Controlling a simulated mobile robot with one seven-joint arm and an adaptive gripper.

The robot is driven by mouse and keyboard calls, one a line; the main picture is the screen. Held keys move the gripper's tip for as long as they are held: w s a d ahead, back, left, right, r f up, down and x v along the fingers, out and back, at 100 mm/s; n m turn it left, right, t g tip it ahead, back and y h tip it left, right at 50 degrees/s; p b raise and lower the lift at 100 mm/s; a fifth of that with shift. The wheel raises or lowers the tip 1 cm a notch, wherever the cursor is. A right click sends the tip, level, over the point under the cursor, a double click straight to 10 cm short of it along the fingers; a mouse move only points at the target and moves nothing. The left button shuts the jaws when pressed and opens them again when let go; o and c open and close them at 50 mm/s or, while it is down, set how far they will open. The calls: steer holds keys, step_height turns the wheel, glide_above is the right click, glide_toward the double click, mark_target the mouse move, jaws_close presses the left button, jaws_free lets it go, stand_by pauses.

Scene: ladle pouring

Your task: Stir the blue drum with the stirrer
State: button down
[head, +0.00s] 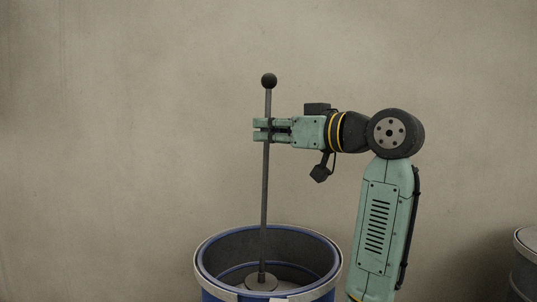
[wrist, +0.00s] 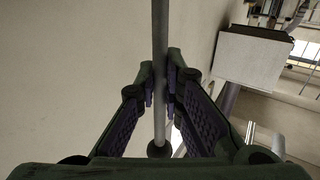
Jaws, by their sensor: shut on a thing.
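The stirrer (head: 265,190) is a thin dark rod with a black ball on top and a round disc at its lower end. It stands nearly upright, and its lower end is inside the blue drum (head: 211,297), which is open at the top with a pale rim. My gripper (head: 262,129) comes in level from the right and is shut on the rod in its upper part, below the ball. In the wrist view the rod (wrist: 160,60) runs between the two fingers (wrist: 160,90). Whether the disc touches the drum's contents is unclear.
A grey drum (head: 526,262) is partly in view at the lower right edge. A plain beige wall (head: 120,120) stands behind. The space left of the blue drum looks clear. In the wrist view a pale box-like thing (wrist: 252,58) shows at the upper right.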

step_height(320, 180, up, 14)
steer(key=shift+r, duration=0.1)
stand_by(0.5)
steer(key=shift+f, duration=0.2)
stand_by(0.7)
